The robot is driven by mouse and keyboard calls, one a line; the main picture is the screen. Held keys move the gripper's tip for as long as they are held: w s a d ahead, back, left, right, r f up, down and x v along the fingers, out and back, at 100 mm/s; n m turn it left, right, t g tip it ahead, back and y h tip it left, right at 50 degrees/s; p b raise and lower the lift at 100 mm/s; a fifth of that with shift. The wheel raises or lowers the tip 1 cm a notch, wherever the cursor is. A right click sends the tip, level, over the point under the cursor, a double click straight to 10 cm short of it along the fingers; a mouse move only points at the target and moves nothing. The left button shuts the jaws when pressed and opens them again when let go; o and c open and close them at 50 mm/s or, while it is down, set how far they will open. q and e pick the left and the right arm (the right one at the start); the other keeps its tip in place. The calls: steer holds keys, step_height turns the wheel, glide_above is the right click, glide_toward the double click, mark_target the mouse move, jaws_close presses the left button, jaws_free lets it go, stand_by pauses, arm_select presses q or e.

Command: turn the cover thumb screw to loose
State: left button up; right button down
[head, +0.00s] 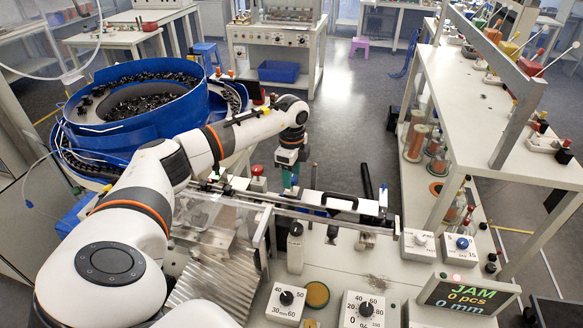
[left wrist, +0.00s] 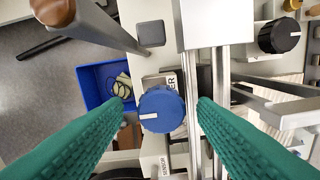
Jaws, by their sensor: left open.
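The cover thumb screw looks to be the blue round knob (left wrist: 162,110) in the left wrist view. It has a white pointer line lying roughly sideways, toward the left. A label ending in "ER" is partly hidden behind it. My left gripper (left wrist: 160,102) is open, with one green ribbed finger on each side of the knob and visible gaps to it. Whether the fingers are at the knob's height I cannot tell. In the head view my left gripper (head: 290,182) points down over the rail assembly, and the knob cannot be made out there. My right gripper is not in view.
A clear cover with a black handle (head: 340,202) lies along the rail. A red-topped post (head: 258,178) stands left of the gripper. The blue bowl feeder (head: 130,130) is behind my arm. Dial boxes (head: 365,308) and a display reading JAM (head: 468,296) are in front.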

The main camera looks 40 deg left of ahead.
mark_target(292, 177)
arm_select(q)
step_height(292, 177, up, 12)
steer(key=b, duration=0.3)
steer(key=shift+b, duration=0.3)
steer(key=shift+f, duration=0.15)
